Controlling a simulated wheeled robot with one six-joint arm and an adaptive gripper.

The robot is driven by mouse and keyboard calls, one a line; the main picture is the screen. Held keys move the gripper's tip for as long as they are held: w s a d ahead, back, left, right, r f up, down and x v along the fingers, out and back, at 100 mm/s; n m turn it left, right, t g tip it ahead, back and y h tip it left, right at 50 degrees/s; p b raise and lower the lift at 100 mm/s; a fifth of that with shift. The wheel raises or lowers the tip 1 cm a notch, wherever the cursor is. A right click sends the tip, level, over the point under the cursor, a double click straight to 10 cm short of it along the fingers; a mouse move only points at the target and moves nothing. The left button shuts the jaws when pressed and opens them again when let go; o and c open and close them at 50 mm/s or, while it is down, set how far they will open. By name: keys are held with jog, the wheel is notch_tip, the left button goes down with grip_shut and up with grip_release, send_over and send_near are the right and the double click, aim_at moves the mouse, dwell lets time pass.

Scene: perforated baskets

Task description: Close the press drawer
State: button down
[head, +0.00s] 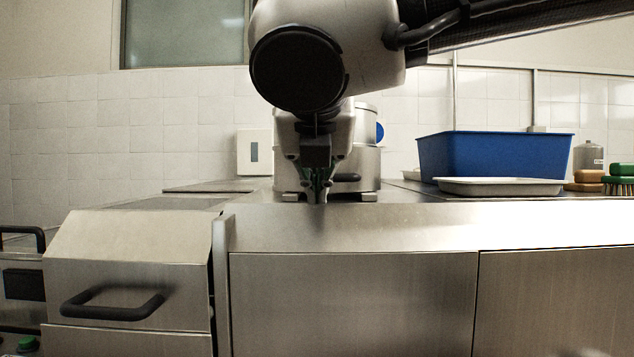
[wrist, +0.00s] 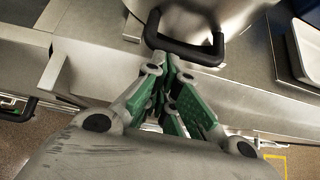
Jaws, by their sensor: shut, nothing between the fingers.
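A metal appliance (head: 362,160) with a rounded body stands on the counter and looks like the press. A black bar handle (head: 347,177) on its front shows partly behind my gripper. In the wrist view the handle (wrist: 207,52) lies just beyond the fingertips. My gripper (head: 318,198) points down in front of the appliance, with its fingers together and empty. Its green-padded fingers also show in the wrist view (wrist: 170,65). I cannot tell whether they touch the handle. How far the drawer stands out is hidden by my gripper and arm.
A steel counter (head: 420,222) runs across. A blue bin (head: 495,157), white tray (head: 500,187) and brushes (head: 618,180) stand at right. At left a metal front unit (head: 130,235) with a black handle (head: 112,305) juts out. The tiled wall is behind.

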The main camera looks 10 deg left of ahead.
jog(key=w, duration=0.3)
jog(key=w+a, duration=0.1)
jog(key=w, duration=0.3)
jog(key=w+a, duration=0.1)
jog(key=w, duration=0.2)
jog(key=shift+w+a, duration=0.25)
jog(key=shift+w, duration=0.05)
jog(key=shift+w+a, duration=0.1)
jog(key=shift+w, duration=0.2)
jog(key=shift+r, duration=0.25)
